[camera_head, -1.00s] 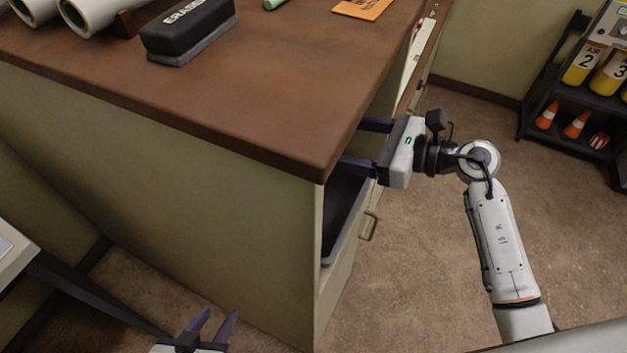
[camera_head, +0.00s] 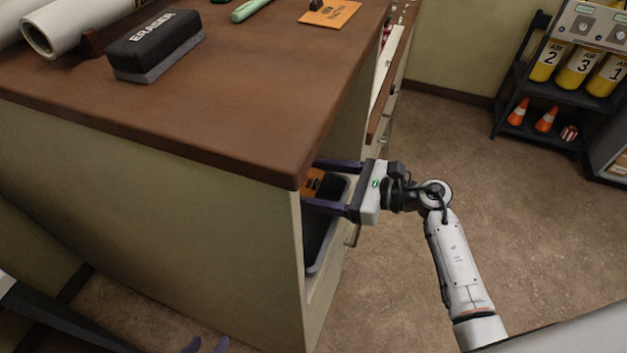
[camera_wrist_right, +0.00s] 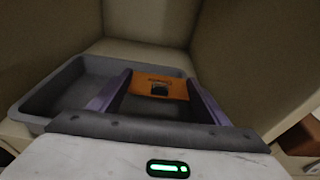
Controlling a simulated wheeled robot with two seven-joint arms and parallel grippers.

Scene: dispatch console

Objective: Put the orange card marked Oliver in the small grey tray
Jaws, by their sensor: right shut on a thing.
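An orange card (camera_head: 313,181) with a dark mark is held between the fingers of my right gripper (camera_head: 310,186). In the right wrist view, the card (camera_wrist_right: 160,87) spans the two purple fingers, but its writing is too small to read. The small grey tray (camera_head: 341,222) sits in the open recess at the desk's end. In the right wrist view, the tray (camera_wrist_right: 40,98) lies below and to the left of the card. The card appears above the tray's right part; I cannot tell if they touch. My left gripper (camera_head: 206,345) shows only its parted fingertips, empty.
The brown desktop (camera_head: 220,110) and its corner overhang the recess. Another orange card (camera_head: 330,13), a black eraser (camera_head: 155,45) and a green object (camera_head: 250,9) lie on top. A dark rack (camera_head: 545,90) with yellow cylinders stands at the right. The floor between is clear.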

